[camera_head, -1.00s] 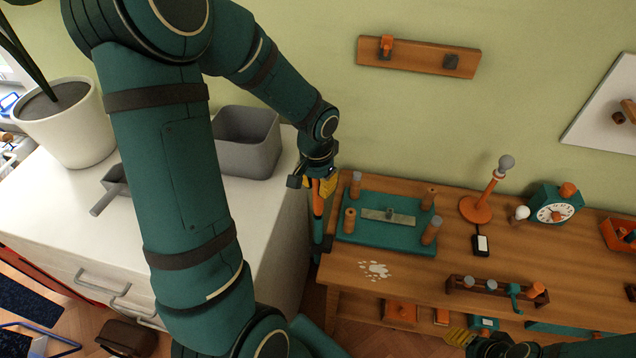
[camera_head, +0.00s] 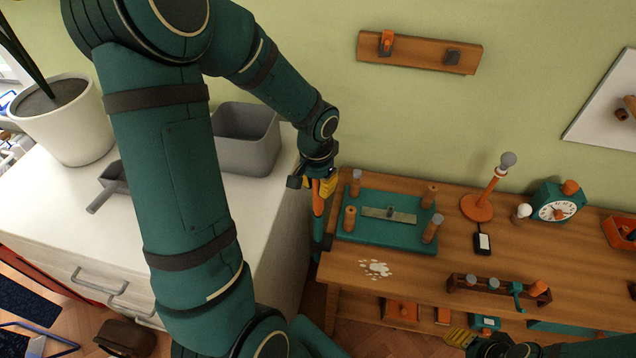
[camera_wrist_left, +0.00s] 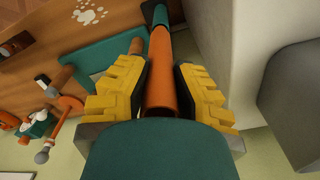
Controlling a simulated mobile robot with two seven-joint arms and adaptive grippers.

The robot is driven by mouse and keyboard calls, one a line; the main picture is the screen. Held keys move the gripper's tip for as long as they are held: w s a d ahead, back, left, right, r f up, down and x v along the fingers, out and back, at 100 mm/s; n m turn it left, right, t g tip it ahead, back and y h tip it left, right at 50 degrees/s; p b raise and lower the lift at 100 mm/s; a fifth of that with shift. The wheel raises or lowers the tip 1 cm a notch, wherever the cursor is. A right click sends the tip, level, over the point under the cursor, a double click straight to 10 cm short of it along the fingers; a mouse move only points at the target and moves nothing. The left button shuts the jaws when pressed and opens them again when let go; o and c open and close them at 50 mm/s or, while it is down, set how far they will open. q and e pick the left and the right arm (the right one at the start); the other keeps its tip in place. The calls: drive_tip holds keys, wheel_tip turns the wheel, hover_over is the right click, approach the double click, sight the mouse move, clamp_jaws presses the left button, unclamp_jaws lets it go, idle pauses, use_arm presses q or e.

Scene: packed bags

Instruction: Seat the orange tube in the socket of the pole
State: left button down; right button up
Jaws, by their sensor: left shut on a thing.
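My left gripper (camera_head: 321,184) is at the left end of the wooden workbench, with its yellow fingers shut on the orange tube (camera_head: 318,204). In the left wrist view the orange tube (camera_wrist_left: 160,80) lies between the two yellow finger pads (camera_wrist_left: 158,82). The teal pole (camera_head: 318,230) is directly below the tube, beside the bench's left edge. In the wrist view the pole (camera_wrist_left: 158,18) lines up with the tube's far end, and the two look touching. The socket is hidden, so the depth of fit cannot be told.
A teal board with several pegs (camera_head: 385,233) is just right of the pole on the workbench (camera_head: 455,275). The white cabinet (camera_head: 262,225) with a grey bin (camera_head: 246,150) is close on the left. An orange stand (camera_head: 478,207) and teal clock (camera_head: 556,204) are farther right.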

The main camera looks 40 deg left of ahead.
use_arm(q)
drive_tip(key=shift+f+b, duration=1)
drive_tip(key=shift+f, duration=0.2)
drive_tip(key=c, duration=0.9)
unclamp_jaws()
drive_tip(key=shift+r, duration=0.1)
drive_tip(key=shift+o, duration=0.2)
drive_tip(key=r, duration=1.2)
drive_tip(key=shift+s, duration=0.25)
